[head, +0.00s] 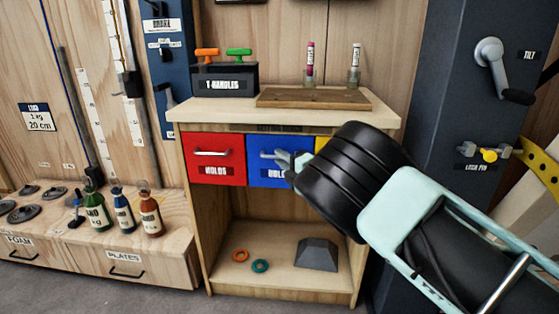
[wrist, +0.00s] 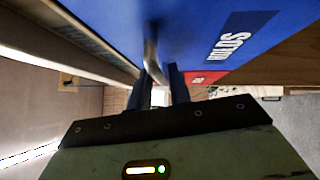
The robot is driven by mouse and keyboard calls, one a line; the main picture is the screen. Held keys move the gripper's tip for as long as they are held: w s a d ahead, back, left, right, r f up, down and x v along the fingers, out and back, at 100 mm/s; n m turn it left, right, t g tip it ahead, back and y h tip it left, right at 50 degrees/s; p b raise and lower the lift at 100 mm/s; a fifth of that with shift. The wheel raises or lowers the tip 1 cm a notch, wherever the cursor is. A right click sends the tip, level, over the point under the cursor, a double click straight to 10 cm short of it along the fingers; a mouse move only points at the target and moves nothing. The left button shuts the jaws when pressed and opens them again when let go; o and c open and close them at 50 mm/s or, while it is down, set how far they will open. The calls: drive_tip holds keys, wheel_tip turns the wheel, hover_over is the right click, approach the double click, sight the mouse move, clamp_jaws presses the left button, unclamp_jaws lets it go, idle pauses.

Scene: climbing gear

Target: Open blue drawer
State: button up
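The blue drawer (head: 258,173) is in the wooden cabinet, right of the red drawer. Its front looks level with the red one, so it appears shut. Its metal handle (head: 268,155) is partly hidden by my gripper (head: 297,161), which is at the handle from the right. In the wrist view the blue front (wrist: 195,35) fills the top, and the curved handle (wrist: 151,60) runs down to the gap between my fingers (wrist: 160,88). The fingers are apart, with light showing between them. I cannot tell whether either finger touches the handle.
The red drawer (head: 213,170) is directly left, and a yellow front (head: 321,142) is mostly hidden behind my arm. The cabinet top (head: 215,112) overhangs the drawers. The lower shelf (head: 235,278) holds two rings and a grey block. Bottles (head: 149,212) stand on the left bench.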

drive_tip(key=shift+w+a+r, duration=0.1)
drive_tip(key=shift+w+a, duration=0.4)
drive_tip(key=shift+w, duration=0.05)
clamp_jaws()
drive_tip(key=shift+s, duration=0.15)
